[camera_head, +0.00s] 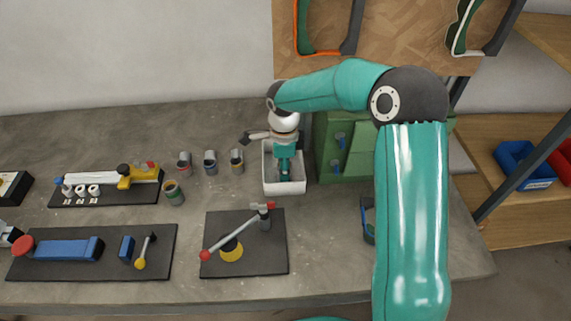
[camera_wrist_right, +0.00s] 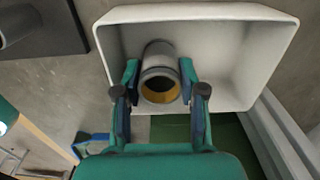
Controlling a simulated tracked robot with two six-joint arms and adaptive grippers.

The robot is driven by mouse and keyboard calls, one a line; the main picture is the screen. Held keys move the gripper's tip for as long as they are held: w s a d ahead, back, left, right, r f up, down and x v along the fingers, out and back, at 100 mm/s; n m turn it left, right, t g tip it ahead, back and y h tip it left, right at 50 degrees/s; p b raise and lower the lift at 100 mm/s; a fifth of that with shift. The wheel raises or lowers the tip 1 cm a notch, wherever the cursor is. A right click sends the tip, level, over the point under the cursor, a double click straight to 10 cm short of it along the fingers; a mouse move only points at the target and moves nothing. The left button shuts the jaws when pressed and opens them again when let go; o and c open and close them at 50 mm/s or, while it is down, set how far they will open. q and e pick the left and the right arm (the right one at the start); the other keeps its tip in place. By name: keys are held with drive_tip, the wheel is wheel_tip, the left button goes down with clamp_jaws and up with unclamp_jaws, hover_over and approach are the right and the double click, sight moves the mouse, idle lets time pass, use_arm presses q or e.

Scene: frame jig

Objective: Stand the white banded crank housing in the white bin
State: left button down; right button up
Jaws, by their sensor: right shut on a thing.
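The crank housing (camera_wrist_right: 158,55) is a grey cylinder with a pale band and an ochre lining, seen in the right wrist view. Its open end faces the camera. My right gripper (camera_wrist_right: 160,85) is shut on it, one finger on each side. The white bin (camera_wrist_right: 262,55) lies behind it, and the housing shows within the bin's outline. In the head view my right gripper (camera_head: 285,174) points down into the white bin (camera_head: 285,188). The housing is hidden or too small to make out there. Whether it touches the bin floor, I cannot tell.
A green machine (camera_head: 345,150) stands close to the right of the bin. Several small banded cups, including a dark green one (camera_head: 173,193), stand to the left. A black plate with a red-tipped lever (camera_head: 235,232) lies in front. Bare bench lies between.

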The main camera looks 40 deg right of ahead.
drive_tip(key=o, duration=0.8)
drive_tip(key=shift+f, duration=0.15)
drive_tip(key=o, duration=0.4)
wheel_tip(320, 180, up, 12)
drive_tip(key=shift+r, duration=0.2)
drive_tip(key=shift+f, duration=0.1)
